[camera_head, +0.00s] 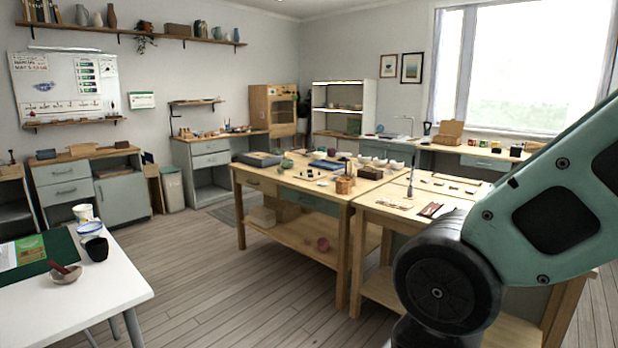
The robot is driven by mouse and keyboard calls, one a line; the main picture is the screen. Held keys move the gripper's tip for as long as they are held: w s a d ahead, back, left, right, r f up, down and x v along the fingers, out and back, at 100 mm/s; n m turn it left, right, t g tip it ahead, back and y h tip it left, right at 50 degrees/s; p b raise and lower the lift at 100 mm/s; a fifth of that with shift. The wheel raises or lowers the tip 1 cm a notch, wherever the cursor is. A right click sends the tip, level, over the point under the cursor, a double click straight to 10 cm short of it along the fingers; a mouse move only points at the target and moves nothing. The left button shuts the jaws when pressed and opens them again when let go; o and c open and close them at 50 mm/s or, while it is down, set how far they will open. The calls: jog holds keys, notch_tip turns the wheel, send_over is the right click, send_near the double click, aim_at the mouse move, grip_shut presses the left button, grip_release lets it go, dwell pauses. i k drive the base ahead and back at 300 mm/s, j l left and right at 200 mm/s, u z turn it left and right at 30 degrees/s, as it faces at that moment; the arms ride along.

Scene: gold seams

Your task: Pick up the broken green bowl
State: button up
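A small round green thing (287,162) sits on the left part of the wooden worktable (290,188). It may be the green bowl, but it is too small and far away to tell whether it is broken. My gripper is not in view. Only links of my own arm show, large and close at the right, and they hide part of the right-hand worktable.
A white table (115,287) at the front left bears a mortar-like bowl with a pestle (65,274), a black cup (97,249) and a blue-and-white bowl (90,229). White bowls (380,162) stand on the worktable. Open wooden floor (215,285) lies between the tables.

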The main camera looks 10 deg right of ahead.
aim_at(284, 164)
jog(key=i+z, duration=0.15)
jog(key=i, duration=1.3)
jog(key=i+u, duration=0.2)
jog(key=i, duration=0.25)
jog(key=i+u, duration=0.2)
jog(key=i, duration=0.3)
jog(key=i+u, duration=0.2)
jog(key=i, duration=0.3)
jog(key=i+l+u, duration=0.2)
jog(key=i, duration=0.25)
jog(key=i+l+u, duration=0.2)
jog(key=i, duration=0.25)
jog(key=i+j+u, duration=0.2)
jog(key=i, duration=1.3)
jog(key=i+z, duration=0.55)
jog(key=z, duration=0.25)
jog(key=i+j+z, duration=0.15)
jog(key=i+z, duration=0.25)
jog(key=i+j+z, duration=0.1)
jog(key=z, duration=0.25)
jog(key=i+j+z, duration=0.65)
jog(key=z, duration=0.2)
